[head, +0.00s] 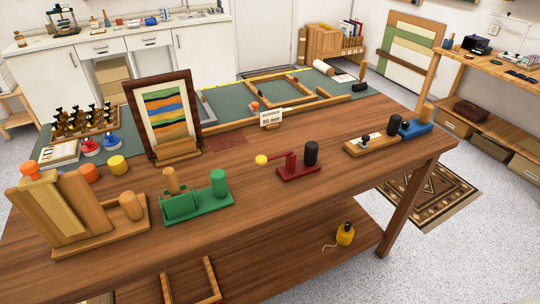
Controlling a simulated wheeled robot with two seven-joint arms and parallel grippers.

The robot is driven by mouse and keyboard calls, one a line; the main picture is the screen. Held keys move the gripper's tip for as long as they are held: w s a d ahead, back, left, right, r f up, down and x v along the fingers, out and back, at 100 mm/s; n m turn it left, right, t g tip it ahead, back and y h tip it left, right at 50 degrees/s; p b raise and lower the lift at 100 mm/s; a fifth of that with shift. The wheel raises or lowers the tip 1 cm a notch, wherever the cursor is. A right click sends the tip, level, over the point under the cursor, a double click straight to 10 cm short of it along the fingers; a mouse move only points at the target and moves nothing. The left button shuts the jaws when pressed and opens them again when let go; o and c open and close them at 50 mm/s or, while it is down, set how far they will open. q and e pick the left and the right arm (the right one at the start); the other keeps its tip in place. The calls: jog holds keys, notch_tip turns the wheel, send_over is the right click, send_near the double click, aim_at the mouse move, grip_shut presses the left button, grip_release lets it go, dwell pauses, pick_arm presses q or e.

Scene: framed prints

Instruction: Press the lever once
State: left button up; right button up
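A dark red device (299,172) stands on the wooden table, right of the middle. A red lever arm (278,159) sticks out from it to the left and ends in a yellow ball knob (261,160). A black cylinder (311,153) stands upright at the right of the same base. The lever looks roughly level, and the knob appears clear above the tabletop. Neither of my grippers is in view, and nothing is seen touching the lever.
A green device (198,202) and a wooden device (85,215) stand to the left. A framed striped print (163,115) stands behind. A wooden-and-blue device (388,137) is at the right. The tabletop (310,210) in front of the red device is bare.

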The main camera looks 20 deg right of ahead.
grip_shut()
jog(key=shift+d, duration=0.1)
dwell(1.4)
